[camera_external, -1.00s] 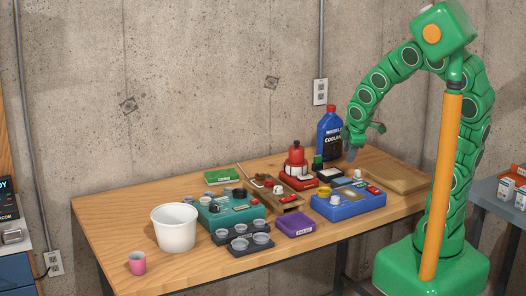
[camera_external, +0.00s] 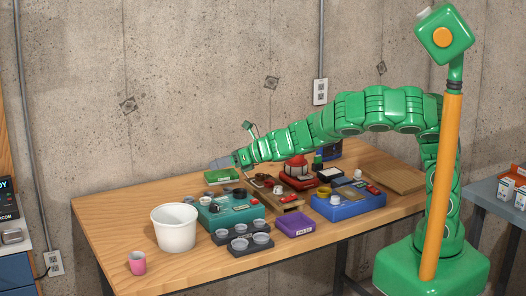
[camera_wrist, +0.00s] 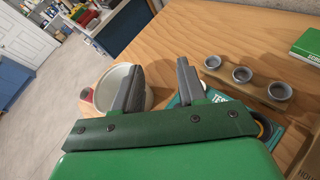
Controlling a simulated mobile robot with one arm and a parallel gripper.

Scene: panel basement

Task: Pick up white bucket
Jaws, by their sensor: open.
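The white bucket (camera_external: 174,230) stands upright on the left part of the wooden table. In the wrist view the bucket (camera_wrist: 119,76) is partly hidden behind the left finger. My gripper (camera_external: 218,163) is stretched out to the left, above and behind the bucket and apart from it in the external view. In the wrist view my gripper (camera_wrist: 158,82) has its two grey fingers apart with nothing between them but table.
A pink cup (camera_external: 137,263) stands at the table's front left. A teal case (camera_external: 232,210), a dark tray of small cups (camera_external: 241,247) and a purple box (camera_external: 295,224) are right of the bucket. A green box (camera_external: 222,176) lies behind.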

